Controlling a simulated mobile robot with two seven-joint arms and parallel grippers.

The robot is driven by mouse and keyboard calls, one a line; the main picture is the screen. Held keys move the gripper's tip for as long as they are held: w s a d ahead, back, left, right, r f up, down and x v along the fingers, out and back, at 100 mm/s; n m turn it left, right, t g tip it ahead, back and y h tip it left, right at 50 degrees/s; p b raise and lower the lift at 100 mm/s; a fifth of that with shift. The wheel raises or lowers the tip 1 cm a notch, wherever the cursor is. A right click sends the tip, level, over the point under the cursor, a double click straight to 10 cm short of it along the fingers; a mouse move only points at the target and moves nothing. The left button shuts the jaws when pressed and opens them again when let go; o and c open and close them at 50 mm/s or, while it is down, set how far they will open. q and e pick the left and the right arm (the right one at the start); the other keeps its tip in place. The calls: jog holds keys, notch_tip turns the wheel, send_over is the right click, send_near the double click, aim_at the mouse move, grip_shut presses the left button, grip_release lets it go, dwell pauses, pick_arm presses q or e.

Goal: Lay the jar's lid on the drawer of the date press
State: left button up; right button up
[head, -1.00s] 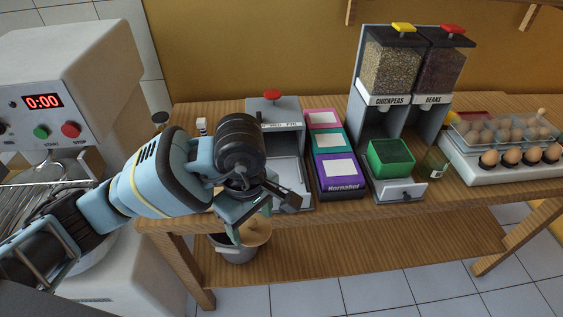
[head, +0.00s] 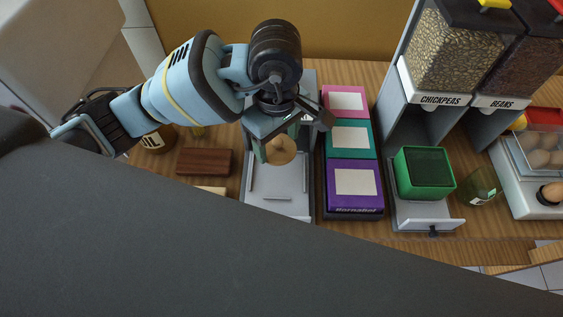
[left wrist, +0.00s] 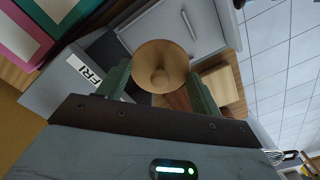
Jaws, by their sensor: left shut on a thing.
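The jar's lid (head: 282,150) is a tan wooden disc with a small knob. My left gripper (head: 281,148) is shut on it, and the left wrist view shows the lid (left wrist: 168,54) between the two green fingers. The date press (head: 308,78) is grey, its upper part mostly hidden behind my left arm. Its pale grey drawer (head: 284,207) sticks out at the front. The lid overlaps the drawer's rear part in the head view and seems held above it. I cannot tell the exact gap. My right gripper is not in view.
Pink, teal and purple boxes (head: 354,198) stand right of the press. A bean dispenser (head: 440,98) with a green box (head: 426,174) and a green glass jar (head: 480,186) are farther right. A brown block (head: 204,162) lies left. A dark surface hides the lower left.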

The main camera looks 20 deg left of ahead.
pick_arm(q)
jog(key=shift+s+f, duration=0.1)
jog(key=shift+f, duration=0.1)
send_over(278, 174)
notch_tip(278, 174, down, 5)
jog(key=shift+s+f, duration=0.1)
jog(key=shift+f, duration=0.55)
notch_tip(278, 174, down, 3)
jog(key=shift+f, duration=0.15)
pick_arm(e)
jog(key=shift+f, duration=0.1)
